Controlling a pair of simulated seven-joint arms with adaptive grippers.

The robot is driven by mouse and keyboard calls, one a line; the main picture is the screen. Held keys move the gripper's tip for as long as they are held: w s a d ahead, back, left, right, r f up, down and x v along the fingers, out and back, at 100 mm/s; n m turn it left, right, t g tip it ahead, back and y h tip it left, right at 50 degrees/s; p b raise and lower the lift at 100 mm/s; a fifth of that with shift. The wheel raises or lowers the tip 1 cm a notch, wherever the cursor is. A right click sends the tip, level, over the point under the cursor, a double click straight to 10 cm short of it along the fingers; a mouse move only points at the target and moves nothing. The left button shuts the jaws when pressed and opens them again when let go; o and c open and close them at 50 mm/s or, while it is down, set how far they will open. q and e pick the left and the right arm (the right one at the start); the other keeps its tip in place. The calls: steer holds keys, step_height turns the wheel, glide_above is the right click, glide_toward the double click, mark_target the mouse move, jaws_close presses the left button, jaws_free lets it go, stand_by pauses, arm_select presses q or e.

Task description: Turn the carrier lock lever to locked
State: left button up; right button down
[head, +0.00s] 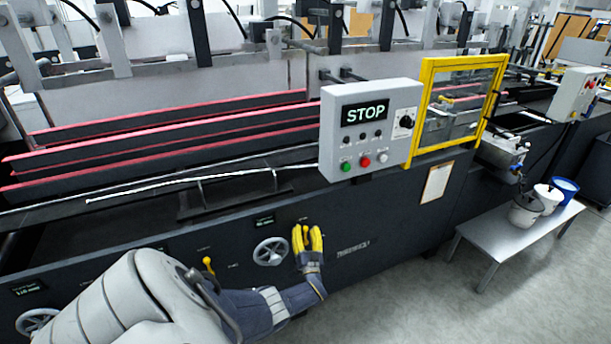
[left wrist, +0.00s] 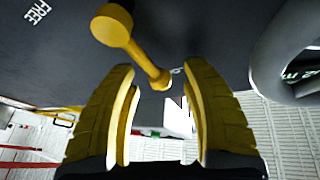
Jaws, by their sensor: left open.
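A yellow lever with a round knob (left wrist: 112,25) stands on the machine's dark front panel in the left wrist view. Its shaft runs down to the gap between my left fingertips, and the knob lies beyond them. A white FREE label (left wrist: 37,12) is on the panel to the left of the knob. My left gripper (head: 310,238) has yellow fingers, held open at the panel just right of a handwheel (head: 270,251). It shows open around the shaft's end in the left wrist view (left wrist: 160,75), not closed on it. In the head view the fingers largely hide this lever.
Another yellow lever (head: 208,263) sits left of the handwheel. A second handwheel (head: 37,322) is at the lower left. The control box (head: 368,125) reading STOP juts out above the gripper. A low table (head: 490,240) with buckets stands at right; floor in front is clear.

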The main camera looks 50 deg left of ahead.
arm_select(q)
steer(key=v, duration=1.1)
steer(key=shift+d+f, duration=0.1)
step_height(320, 180, down, 13)
steer(key=s+a+m+g+h, duration=0.1)
steer(key=s+m+g+h, duration=0.1)
steer(key=m+g+h, duration=0.3)
steer(key=s+d+f+m+g+h, duration=0.25)
steer(key=s+d+f, duration=0.2)
steer(key=f, duration=0.35)
steer(key=s+d+f+m+g+h, duration=0.1)
steer(key=s+d+f+m+h, duration=0.2)
steer(key=s+f, duration=0.35)
steer(key=s+d+f+m+h, duration=0.1)
steer(key=s+d+f+h, duration=0.2)
steer(key=s+d+f, duration=0.4)
steer(key=s+d+f+m+h, duration=0.1)
steer(key=s+d+f+h, duration=0.35)
steer(key=s+d, duration=0.5)
steer(key=s+d+f+n+g, duration=0.1)
steer(key=s+d, duration=0.1)
steer(key=s, duration=0.7)
steer(key=s+d+f+n+g, duration=0.1)
steer(key=s+d, duration=0.2)
steer(key=s, duration=0.7)
steer(key=shift+f+g, duration=0.3)
steer(key=shift+g, duration=0.05)
